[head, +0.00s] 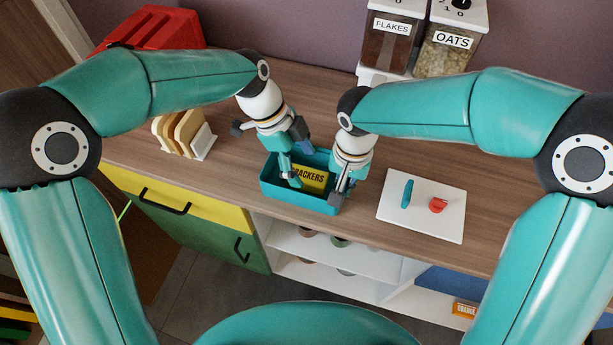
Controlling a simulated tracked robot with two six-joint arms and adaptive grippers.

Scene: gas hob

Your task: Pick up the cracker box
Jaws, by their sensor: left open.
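The cracker box (313,181) is yellow with dark "CRACKERS" lettering. It sits inside a teal open bin (300,199) near the front edge of the counter. My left gripper (290,178) is open and reaches down into the bin at the left end of the box. I cannot tell whether it touches the box. My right gripper (341,194) points down at the right end of the bin, close to the right end of the box. Its fingers are too small and overlapped to tell whether they are open. The grippers hide both ends of the box.
A white board (424,225) with a teal item (407,193) and a red item (438,205) lies to the right. Bread slices in a rack (203,143) stand at left. Containers labelled "FLAKES" (388,45) and "OATS" (448,55) stand at the back. Open shelves are below the counter.

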